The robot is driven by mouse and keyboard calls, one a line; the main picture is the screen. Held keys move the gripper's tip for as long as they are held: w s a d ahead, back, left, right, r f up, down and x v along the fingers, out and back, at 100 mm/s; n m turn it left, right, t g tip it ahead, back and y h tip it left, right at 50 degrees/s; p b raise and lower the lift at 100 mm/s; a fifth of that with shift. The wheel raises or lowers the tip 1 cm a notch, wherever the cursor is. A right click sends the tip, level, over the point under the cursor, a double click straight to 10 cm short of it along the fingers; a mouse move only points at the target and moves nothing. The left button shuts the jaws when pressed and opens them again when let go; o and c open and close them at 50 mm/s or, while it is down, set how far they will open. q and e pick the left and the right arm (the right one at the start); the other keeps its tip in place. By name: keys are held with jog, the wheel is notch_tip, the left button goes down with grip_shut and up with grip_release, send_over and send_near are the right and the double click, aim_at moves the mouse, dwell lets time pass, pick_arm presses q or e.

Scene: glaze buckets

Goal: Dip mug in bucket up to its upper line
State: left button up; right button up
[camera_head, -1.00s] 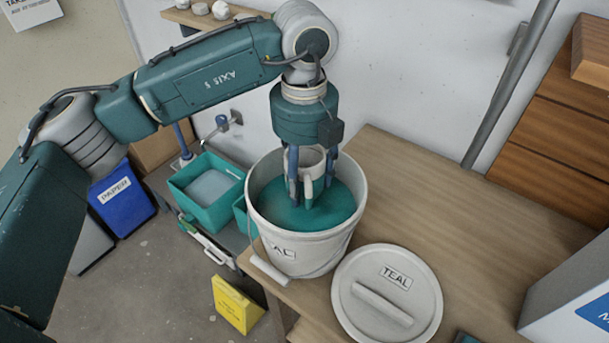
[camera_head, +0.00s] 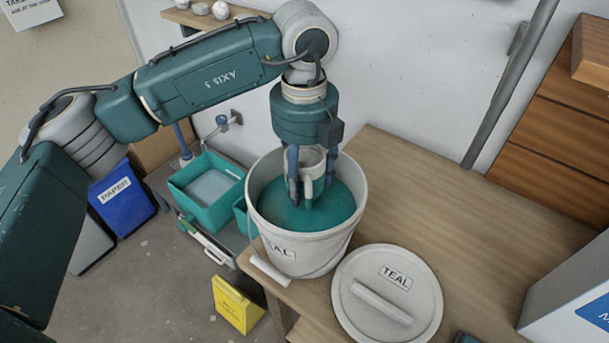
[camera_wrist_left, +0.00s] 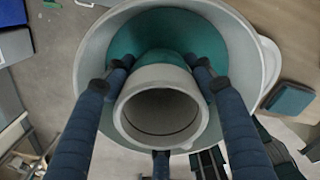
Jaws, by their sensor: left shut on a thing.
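A pale mug (camera_head: 312,160) is upright inside a white bucket (camera_head: 310,250) labelled TEAL, over its teal glaze (camera_head: 330,205). My left gripper (camera_head: 308,178) reaches down into the bucket, its blue fingers shut around the mug. The mug's handle faces the camera, its lower end teal. In the left wrist view the mug (camera_wrist_left: 160,112) shows its open rim and pale inside, with teal on its outer wall farther down. The mug's base is hidden, and I cannot tell exactly where the glaze meets its wall. My right gripper is not in view.
The bucket stands on a wooden table (camera_head: 420,180), near its left edge. A round TEAL lid (camera_head: 365,270) lies in front right. A white box (camera_head: 575,290) is at the right edge. Teal tubs (camera_head: 205,210) stand left of the bucket. The table behind the lid is clear.

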pick_arm(q)
notch_tip(320, 180, up, 10)
jog(key=p, duration=0.4)
jog(key=shift+p, duration=0.3)
dwell(0.3)
